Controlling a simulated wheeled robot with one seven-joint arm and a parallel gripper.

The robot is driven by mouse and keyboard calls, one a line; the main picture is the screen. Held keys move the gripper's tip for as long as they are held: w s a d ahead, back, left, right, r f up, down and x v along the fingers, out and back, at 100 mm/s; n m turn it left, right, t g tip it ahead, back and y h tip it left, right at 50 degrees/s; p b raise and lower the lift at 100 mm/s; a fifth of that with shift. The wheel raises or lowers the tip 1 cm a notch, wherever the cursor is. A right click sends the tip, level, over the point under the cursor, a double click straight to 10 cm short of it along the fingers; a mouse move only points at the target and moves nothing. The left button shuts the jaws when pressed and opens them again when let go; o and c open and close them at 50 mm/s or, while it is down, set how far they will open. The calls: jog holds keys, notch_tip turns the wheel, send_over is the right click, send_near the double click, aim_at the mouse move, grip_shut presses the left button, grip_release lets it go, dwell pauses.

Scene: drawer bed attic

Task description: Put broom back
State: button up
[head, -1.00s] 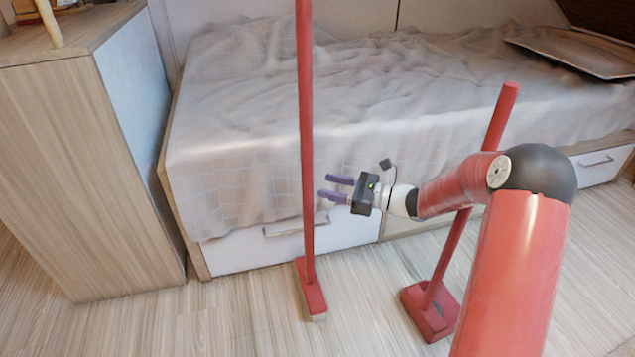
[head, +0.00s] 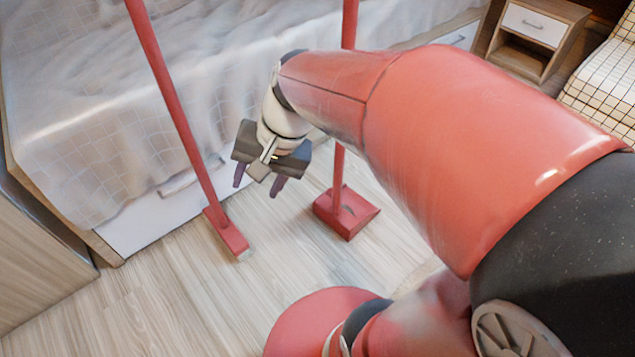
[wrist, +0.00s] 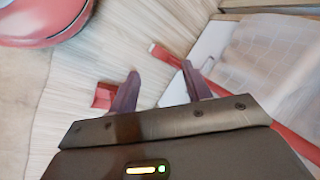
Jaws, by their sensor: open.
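The red broom (head: 177,108) stands on the floor in front of the bed, its long handle running up past the top edge of the head view and its narrow head (head: 230,238) on the wood floor. My gripper (head: 258,183) is open and empty, fingers pointing down, to the right of the broom handle and apart from it. In the wrist view, the broom handle (wrist: 262,122) passes behind the right finger. A red dustpan (head: 352,214) with a tall handle stands right of the gripper, its handle partly hidden by my arm. A piece of it shows beside the left finger (wrist: 103,94).
The bed (head: 90,120) with its pale sheet and white drawer front (head: 140,218) lies behind the broom. A wood cabinet (head: 40,265) stands at the left. A nightstand (head: 535,35) is at the upper right. The floor in front of the broom is clear.

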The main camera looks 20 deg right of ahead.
jog(key=s+d+r+n+t+h, duration=0.2)
jog(key=s+d+n+t+h, duration=0.1)
jog(key=s+d, duration=0.4)
jog(key=shift+s+d+r+n+t+h, duration=0.35)
jog(key=shift+n+h, duration=0.25)
jog(key=shift+n, duration=0.5)
notch_tip(320, 180, up, 8)
jog(key=p, duration=0.8)
